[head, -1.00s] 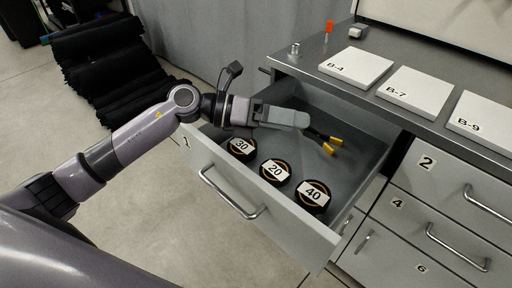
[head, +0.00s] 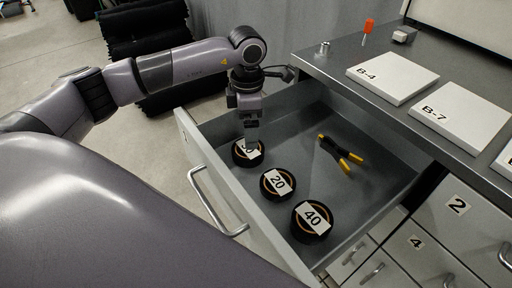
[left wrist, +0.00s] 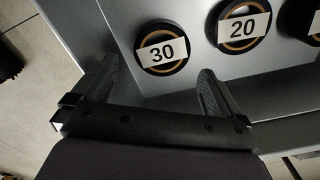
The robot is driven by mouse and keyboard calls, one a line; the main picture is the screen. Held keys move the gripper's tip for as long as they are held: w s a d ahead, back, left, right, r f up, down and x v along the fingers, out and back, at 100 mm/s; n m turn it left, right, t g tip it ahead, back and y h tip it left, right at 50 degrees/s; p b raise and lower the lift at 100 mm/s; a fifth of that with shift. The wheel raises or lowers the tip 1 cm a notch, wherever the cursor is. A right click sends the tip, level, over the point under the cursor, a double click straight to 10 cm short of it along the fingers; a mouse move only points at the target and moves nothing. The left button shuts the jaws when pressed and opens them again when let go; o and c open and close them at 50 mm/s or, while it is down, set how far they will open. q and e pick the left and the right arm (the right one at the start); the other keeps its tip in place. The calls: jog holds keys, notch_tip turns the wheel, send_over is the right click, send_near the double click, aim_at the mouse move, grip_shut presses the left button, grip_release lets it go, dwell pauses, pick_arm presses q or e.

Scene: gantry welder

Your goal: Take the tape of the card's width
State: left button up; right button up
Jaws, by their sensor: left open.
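Three round black tape rolls with white number labels lie in a row in the open drawer (head: 345,205). They are the 30 roll (head: 240,158), the 20 roll (head: 278,184) and the 40 roll (head: 311,222). My left gripper (head: 250,142) points down over the 30 roll and partly hides it. In the left wrist view my left gripper (left wrist: 165,82) is open, and the 30 roll (left wrist: 162,49) lies just beyond and between its fingertips, with nothing held. No card is readable as such in the frames. My right gripper is out of view.
Yellow-handled pliers (head: 340,153) lie in the drawer to the right of the rolls. White plates B-4 (head: 392,77) and B-7 (head: 458,117) sit on the counter above. The drawer's front wall and handle (head: 216,202) stand close to the rolls.

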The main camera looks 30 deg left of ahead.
aim_at(248, 152)
pick_arm(q)
jog(key=f, duration=0.7)
jog(key=shift+s+p, duration=0.25)
jog(key=shift+p, duration=0.15)
jog(key=shift+r, duration=0.1)
jog(key=c, duration=0.8)
